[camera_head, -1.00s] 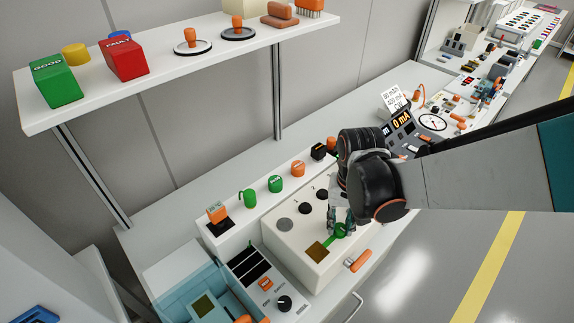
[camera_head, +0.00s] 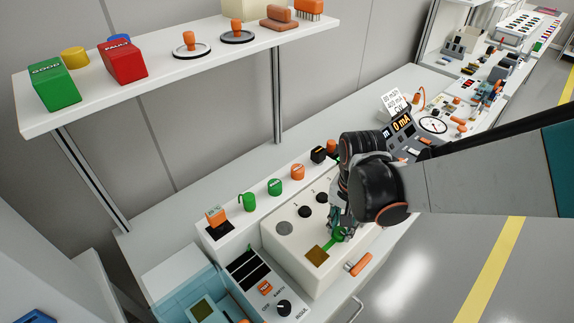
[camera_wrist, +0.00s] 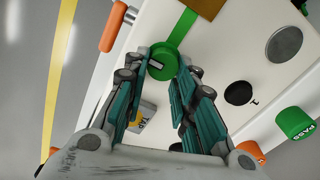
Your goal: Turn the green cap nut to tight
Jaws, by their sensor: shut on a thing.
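The green cap nut (camera_wrist: 163,62) is a round green knob with a dark-and-white mark on its face. It sits on the cream box (camera_wrist: 225,55), at the end of a green strip that leads to a brown square (camera_head: 317,254). In the head view the nut (camera_head: 338,236) shows only in part under my gripper (camera_head: 342,226). In the wrist view my gripper (camera_wrist: 164,75) has one finger on each side of the nut and is shut on it. The lower side of the nut is hidden between the fingers.
Black holes and a grey disc (camera_head: 284,228) are on the box top. Green and orange caps (camera_head: 275,187) stand on a ledge behind it. An orange handle (camera_head: 359,265) is at the front. A shelf (camera_head: 180,65) hangs above.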

